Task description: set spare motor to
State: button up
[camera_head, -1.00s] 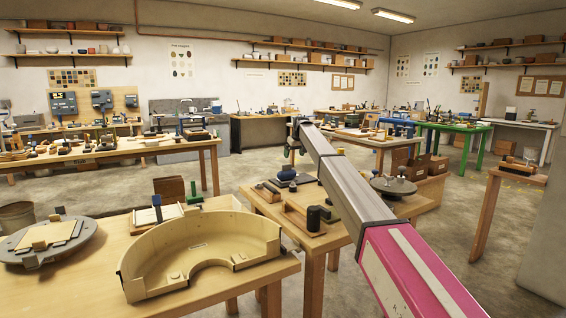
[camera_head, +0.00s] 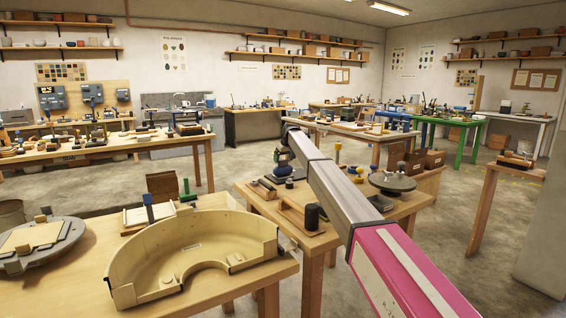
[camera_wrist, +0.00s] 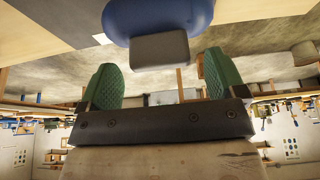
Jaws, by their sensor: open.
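A blue rounded body with a grey block on it (camera_wrist: 160,18) fills the top middle of the wrist view. It looks like a motor, but I cannot confirm it is the spare motor. The grey block lies just beyond and between the fingertips, with nothing held.
The middle bench (camera_head: 250,203) also bears a dark cylinder (camera_head: 312,217) and a round grey turntable (camera_head: 392,182). The near left table (camera_head: 235,283) holds a curved wooden tray (camera_head: 190,247) and a grey disc (camera_head: 40,246). Open floor lies between the benches.

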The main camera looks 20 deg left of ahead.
jog(key=shift+x, duration=0.95)
jog(key=c, duration=1.3)
jog(key=w+d, duration=0.3)
jog(key=w, duration=0.1)
jog(key=shift+d, duration=0.15)
jog(key=shift+s, duration=0.1)
jog(key=o, duration=1.3)
jog(key=shift+r, duration=0.15)
